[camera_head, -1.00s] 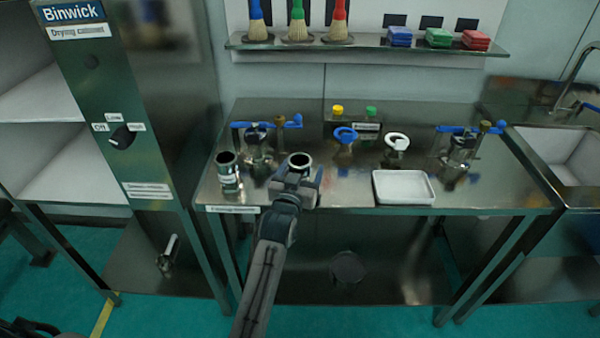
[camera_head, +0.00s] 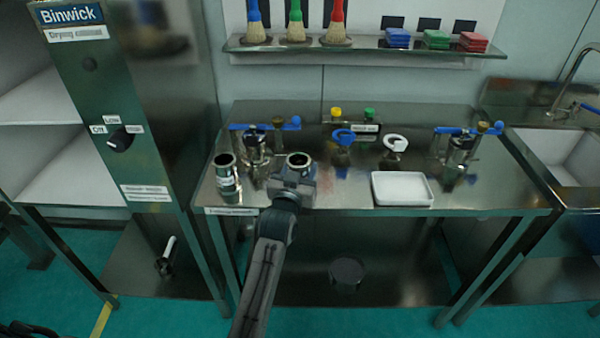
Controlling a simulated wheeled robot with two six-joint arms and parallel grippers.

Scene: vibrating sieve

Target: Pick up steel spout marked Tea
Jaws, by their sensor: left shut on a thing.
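A steel spout (camera_head: 299,161), a short tube with a dark round opening, stands upright at the front of the steel table. My left gripper (camera_head: 294,180) is shut on it from the front and hides most of its body; no marking on it shows. A second, similar steel spout (camera_head: 227,176) with a white label stands upright to its left, apart from the gripper. The label is too small to read. My right gripper is not in view.
A steel table (camera_head: 335,197) carries clamps with blue handles (camera_head: 251,128) (camera_head: 456,131), a blue ring (camera_head: 343,134), a white ring (camera_head: 395,143) and a white tray (camera_head: 402,189). A drying cabinet (camera_head: 140,110) stands left, a sink (camera_head: 570,150) right. The table between gripper and tray is clear.

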